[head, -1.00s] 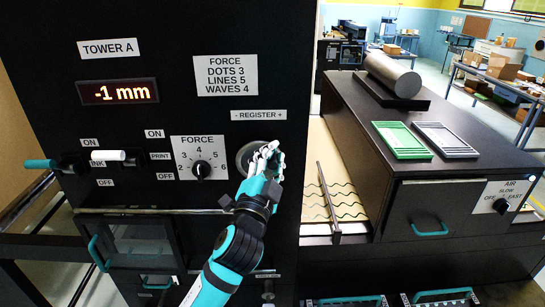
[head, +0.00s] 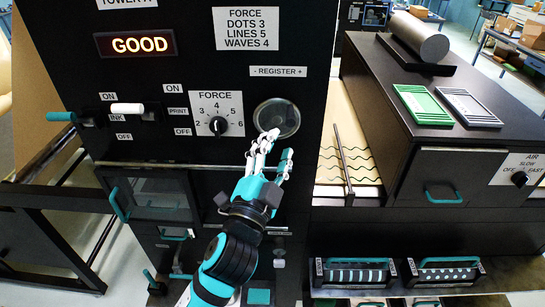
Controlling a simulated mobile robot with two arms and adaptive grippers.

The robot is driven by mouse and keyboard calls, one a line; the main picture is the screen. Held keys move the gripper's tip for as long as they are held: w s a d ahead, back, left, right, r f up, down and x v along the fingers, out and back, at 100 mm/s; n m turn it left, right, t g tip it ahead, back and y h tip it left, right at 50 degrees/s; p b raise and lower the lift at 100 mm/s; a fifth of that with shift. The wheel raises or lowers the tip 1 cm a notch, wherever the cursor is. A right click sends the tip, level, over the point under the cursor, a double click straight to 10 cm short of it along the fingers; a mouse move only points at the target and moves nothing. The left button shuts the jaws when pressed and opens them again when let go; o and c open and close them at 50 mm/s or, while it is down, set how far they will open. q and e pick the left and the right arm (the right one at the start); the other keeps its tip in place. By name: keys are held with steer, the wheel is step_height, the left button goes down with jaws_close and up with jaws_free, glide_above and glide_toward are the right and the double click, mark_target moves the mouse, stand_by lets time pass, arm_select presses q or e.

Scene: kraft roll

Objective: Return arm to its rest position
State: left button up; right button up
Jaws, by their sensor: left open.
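My left gripper (head: 272,152) is in front of the black Tower A panel (head: 60,40), just below the round register knob (head: 276,118). Its white and teal fingers are open and hold nothing; they look apart from the knob, though the gap is hard to judge. The display (head: 135,44) reads GOOD. The force dial (head: 218,126) is on the panel to the left of the register knob. My right gripper does not show.
A teal ink lever (head: 62,116) and a white print lever (head: 128,109) stick out at left. A cabinet (head: 400,110) at right bears a dark roll (head: 420,38), a green tray (head: 424,106) and a white tray (head: 470,107). Patterned rollers (head: 355,276) sit at lower right.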

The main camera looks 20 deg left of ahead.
arm_select(q)
steer(key=shift+v, duration=1.05)
step_height(320, 180, down, 40)
steer(key=w+n+g+b, duration=0.1)
steer(key=w+g+b, duration=0.1)
steer(key=g+b, duration=0.5)
steer(key=s+a+f+n+g+b, duration=0.1)
steer(key=s+f+g, duration=0.3)
steer(key=f, duration=0.8)
steer(key=s+a+f+n+g+b, duration=0.1)
steer(key=s+a+f, duration=0.1)
steer(key=s+f, duration=0.65)
steer(key=s+a+f+n+g+b, duration=0.2)
steer(key=s+a+f+g, duration=0.1)
steer(key=s+f, duration=1)
steer(key=s+a+f+n+g+b, duration=0.2)
steer(key=s+f+g, duration=0.3)
steer(key=s+f, duration=0.8)
steer(key=s+n+b, duration=0.1)
steer(key=s, duration=0.3)
steer(key=shift+a+f, duration=0.25)
steer(key=shift+a, duration=0.15)
